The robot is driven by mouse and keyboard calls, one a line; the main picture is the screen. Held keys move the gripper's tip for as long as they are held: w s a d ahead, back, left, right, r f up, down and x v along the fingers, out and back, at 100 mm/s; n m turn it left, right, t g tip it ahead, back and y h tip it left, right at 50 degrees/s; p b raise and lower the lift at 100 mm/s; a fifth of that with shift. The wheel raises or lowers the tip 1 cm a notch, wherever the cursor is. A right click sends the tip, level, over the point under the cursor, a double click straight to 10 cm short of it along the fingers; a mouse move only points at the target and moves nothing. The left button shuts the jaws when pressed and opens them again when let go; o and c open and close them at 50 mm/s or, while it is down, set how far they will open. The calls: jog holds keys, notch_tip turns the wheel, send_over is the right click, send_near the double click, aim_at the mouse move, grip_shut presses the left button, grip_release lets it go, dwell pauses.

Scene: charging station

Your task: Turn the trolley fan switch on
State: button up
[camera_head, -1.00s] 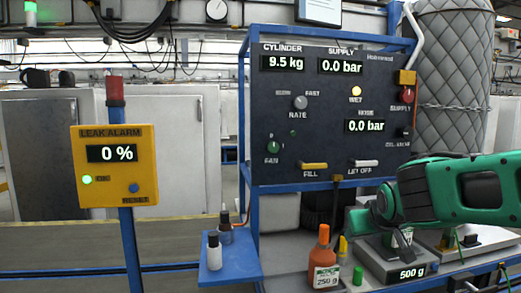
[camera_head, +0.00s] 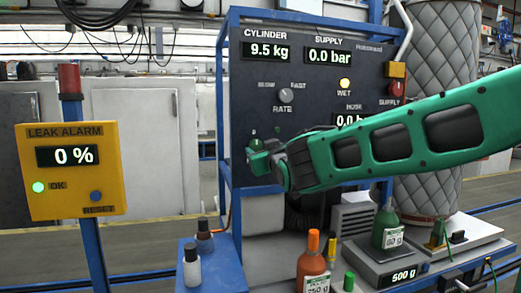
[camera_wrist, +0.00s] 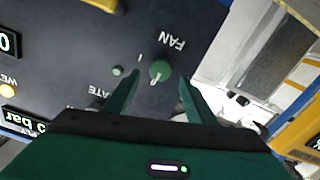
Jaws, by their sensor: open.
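The trolley's dark panel (camera_head: 310,50) stands in front of me. Its fan switch (camera_wrist: 160,70) is a round green knob with a pale pointer, beside the word FAN, which looks upside down in the wrist view. A small green lamp (camera_wrist: 118,71) sits next to it. My gripper (camera_wrist: 159,80) is open, with one finger on each side of the knob in that view; I cannot tell whether they touch it. In the head view my gripper (camera_head: 258,160) is at the panel's lower left, just below the partly visible green knob (camera_head: 257,143).
A yellow leak alarm box (camera_head: 70,195) stands on a post at left. An orange bottle (camera_head: 313,265) and a green bottle on a scale (camera_head: 385,268) stand below my arm. Two small bottles sit on a blue side shelf (camera_head: 215,275). My arm covers the panel's lower right.

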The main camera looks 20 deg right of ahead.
aim_at(256, 145)
jog(key=shift+w, duration=2.6)
